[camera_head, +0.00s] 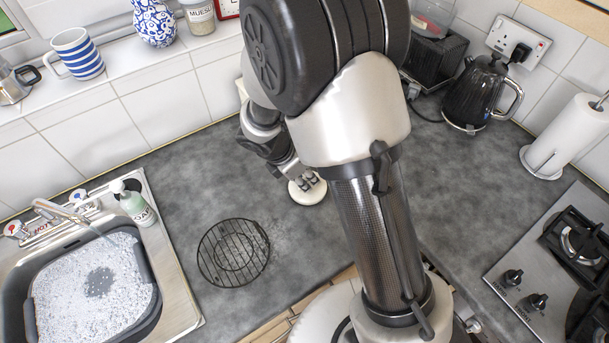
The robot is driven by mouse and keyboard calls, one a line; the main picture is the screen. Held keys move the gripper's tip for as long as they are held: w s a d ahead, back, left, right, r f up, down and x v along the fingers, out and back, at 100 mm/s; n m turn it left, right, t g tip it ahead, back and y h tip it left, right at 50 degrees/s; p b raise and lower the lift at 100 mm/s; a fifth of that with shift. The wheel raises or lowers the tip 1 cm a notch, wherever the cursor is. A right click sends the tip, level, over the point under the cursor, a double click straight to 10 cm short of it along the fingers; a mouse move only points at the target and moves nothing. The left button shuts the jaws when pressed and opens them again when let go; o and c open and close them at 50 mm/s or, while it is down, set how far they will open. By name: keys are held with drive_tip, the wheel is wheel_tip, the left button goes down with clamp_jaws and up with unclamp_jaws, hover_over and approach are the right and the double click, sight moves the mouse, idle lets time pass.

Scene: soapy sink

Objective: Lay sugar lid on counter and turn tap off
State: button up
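A round cream lid (305,196) is at the tips of my gripper (307,182), low over or on the grey counter; I cannot tell if it touches. The two fingers are close together at the middle of the lid and look shut on it. My arm hides what lies behind and to the right of it. The tap (62,212) stands at the back of the sink at the left, its spout over the basin. A thin pale stream seems to run from the spout. One tap handle (14,229) is at the left, another (78,197) at the right.
A basin of suds (148,268) sits in the sink. A soap bottle (137,208) stands at the sink's back right corner. A black wire rack (233,253) lies on the counter left of my gripper. A kettle (478,95), paper roll (568,137) and hob (535,262) are at the right.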

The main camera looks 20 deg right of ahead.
drive_tip(key=p+v, duration=0.4)
drive_tip(key=v, duration=0.8)
drive_tip(key=s+d+r+m+t+y, duration=0.1)
drive_tip(key=s+d+r+m, duration=0.25)
drive_tip(key=r+m, duration=0.2)
drive_tip(key=s+d+r+m+y, duration=0.1)
drive_tip(key=s+d+r+m, duration=0.1)
drive_tip(key=s+r+m, duration=0.35)
drive_tip(key=s+r+m+t+y, duration=0.2)
drive_tip(key=s+r+m, duration=0.3)
drive_tip(key=s+m, duration=0.5)
drive_tip(key=shift+s+r+m, duration=0.3)
drive_tip(key=shift+s, duration=0.3)
drive_tip(key=shift+b, duration=0.3)
wheel_tip(320, 180, down, 4)
drive_tip(key=b, duration=0.3)
drive_tip(key=shift+r+b, duration=0.1)
drive_tip(key=shift+b, duration=0.3)
